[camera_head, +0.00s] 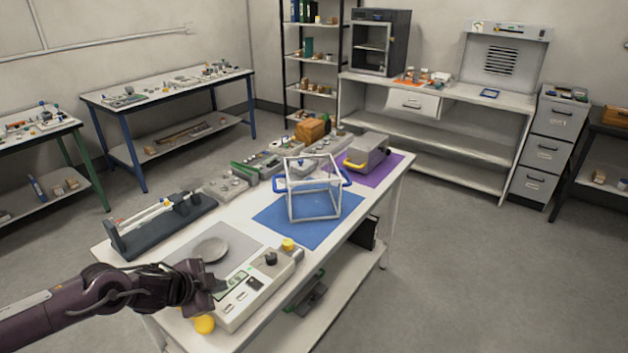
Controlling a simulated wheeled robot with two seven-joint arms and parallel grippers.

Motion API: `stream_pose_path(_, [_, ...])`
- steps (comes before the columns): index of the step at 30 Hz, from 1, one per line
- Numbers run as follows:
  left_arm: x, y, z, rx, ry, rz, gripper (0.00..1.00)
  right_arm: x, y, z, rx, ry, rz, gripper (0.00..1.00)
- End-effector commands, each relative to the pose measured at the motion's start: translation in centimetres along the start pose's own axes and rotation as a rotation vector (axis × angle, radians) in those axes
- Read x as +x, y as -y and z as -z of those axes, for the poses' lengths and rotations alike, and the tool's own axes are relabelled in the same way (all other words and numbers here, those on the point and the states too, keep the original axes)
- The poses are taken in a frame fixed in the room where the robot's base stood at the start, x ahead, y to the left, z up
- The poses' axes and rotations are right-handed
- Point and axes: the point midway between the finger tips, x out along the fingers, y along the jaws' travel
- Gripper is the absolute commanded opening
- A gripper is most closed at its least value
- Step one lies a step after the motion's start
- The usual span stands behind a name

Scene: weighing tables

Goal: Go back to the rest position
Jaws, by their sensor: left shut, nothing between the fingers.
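My left gripper (208,289) comes in from the left edge, dark and purplish, near the front corner of the weighing table (127,231). Its fingers are shut and I see nothing held. It is in front of a pale scale (262,285) with a small green display, a round grey pan (211,249) and a black knob. A yellow knob (204,324) shows just below the gripper, and another yellow item (288,244) is at the scale's far end. My right gripper is not in view.
A white-framed clear box (315,215) with blue handles stands on a blue mat (268,220). A grey device (367,152) sits on a purple mat (386,172). A dark rack (160,226) lies at the table's left. The floor to the right (480,270) is clear.

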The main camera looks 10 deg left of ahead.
Motion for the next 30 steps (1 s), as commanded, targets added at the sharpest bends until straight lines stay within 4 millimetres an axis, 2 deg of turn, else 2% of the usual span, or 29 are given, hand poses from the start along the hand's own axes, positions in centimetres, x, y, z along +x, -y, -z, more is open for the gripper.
stream_pose_path(4, [0.9, -2.3, 1.6, -0.021, -0.017, 0.007, 0.0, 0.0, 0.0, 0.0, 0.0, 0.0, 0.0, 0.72])
stream_pose_path(8, [1.7, -6.7, 4.8, -0.093, -0.03, 0.041, 0.0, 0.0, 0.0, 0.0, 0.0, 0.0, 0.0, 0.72])
stream_pose_path(12, [0.8, -11.0, 7.7, -0.239, 0.017, 0.083, 0.0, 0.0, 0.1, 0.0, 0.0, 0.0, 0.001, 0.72])
stream_pose_path(14, [-0.1, -12.5, 8.2, -0.317, 0.06, 0.091, 0.0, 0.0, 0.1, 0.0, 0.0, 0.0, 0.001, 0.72])
stream_pose_path(18, [-2.5, -15.2, 8.1, -0.482, 0.18, 0.079, 0.0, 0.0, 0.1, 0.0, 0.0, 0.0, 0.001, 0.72])
stream_pose_path(30, [-8.2, -20.4, 5.9, -0.782, 0.435, -0.048, 0.0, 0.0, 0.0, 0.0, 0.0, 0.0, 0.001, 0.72])
